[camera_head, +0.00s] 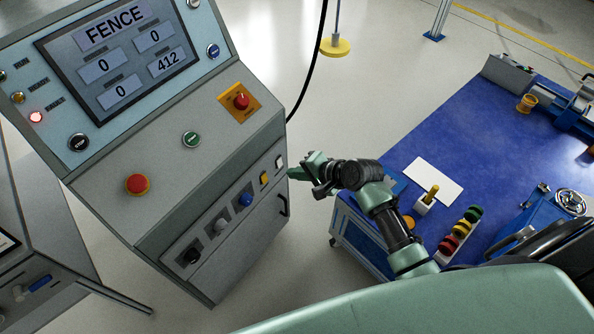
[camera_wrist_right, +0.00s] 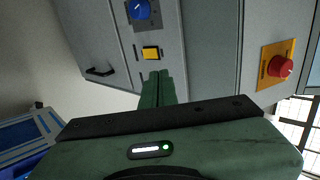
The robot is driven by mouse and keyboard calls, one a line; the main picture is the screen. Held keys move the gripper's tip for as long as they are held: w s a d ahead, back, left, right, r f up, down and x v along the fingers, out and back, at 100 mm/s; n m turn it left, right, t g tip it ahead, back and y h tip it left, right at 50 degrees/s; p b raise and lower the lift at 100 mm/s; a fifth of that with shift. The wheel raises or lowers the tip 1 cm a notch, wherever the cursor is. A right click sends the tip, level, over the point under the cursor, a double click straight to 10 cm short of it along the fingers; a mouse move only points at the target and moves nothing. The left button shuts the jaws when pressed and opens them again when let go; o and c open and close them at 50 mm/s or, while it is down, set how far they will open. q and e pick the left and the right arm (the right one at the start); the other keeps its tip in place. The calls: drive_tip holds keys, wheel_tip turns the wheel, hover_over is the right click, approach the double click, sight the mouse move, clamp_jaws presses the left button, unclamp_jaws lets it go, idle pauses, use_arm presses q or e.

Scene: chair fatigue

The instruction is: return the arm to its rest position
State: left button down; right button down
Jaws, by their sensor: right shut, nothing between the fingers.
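My right gripper (camera_head: 297,172) is in front of the right side of the control console's lower panel. Its green fingers are shut with nothing between them. In the right wrist view the closed fingers (camera_wrist_right: 157,88) point at the panel just below a yellow switch (camera_wrist_right: 151,53). I cannot tell whether they touch the panel. My right arm (camera_head: 385,215) reaches in from the lower right, bent over the edge of the blue workbench. My left gripper is not in view.
The grey console (camera_head: 170,215) has a lit screen reading FENCE, red buttons and a row of coloured switches. The blue workbench (camera_head: 440,130) holds a white sheet (camera_head: 434,181), coloured knobs and a vise. Grey floor is clear around a yellow-based post (camera_head: 335,47).

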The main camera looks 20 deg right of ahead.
drive_tip(key=shift+s+r, duration=0.1)
drive_tip(key=shift+r, duration=0.1)
idle(0.5)
drive_tip(key=s+d+f+n+g+h, duration=0.2)
drive_tip(key=s+f, duration=0.5)
drive_tip(key=f, duration=0.5)
drive_tip(key=s+d+f+n+g+h, duration=0.1)
drive_tip(key=s+f+n+g, duration=0.1)
drive_tip(key=s+f, duration=0.8)
drive_tip(key=s+f+n+g, duration=0.1)
drive_tip(key=s+f+n, duration=0.2)
drive_tip(key=s+f, duration=0.3)
drive_tip(key=s+f+n+g+h, duration=0.1)
drive_tip(key=s+f+n, duration=0.2)
drive_tip(key=s, duration=1)
drive_tip(key=s+d+f+n+g+h, duration=0.1)
drive_tip(key=s+f+n, duration=0.3)
drive_tip(key=s+f, duration=0.5)
drive_tip(key=shift+s+g, duration=0.3)
drive_tip(key=shift+s, duration=0.05)
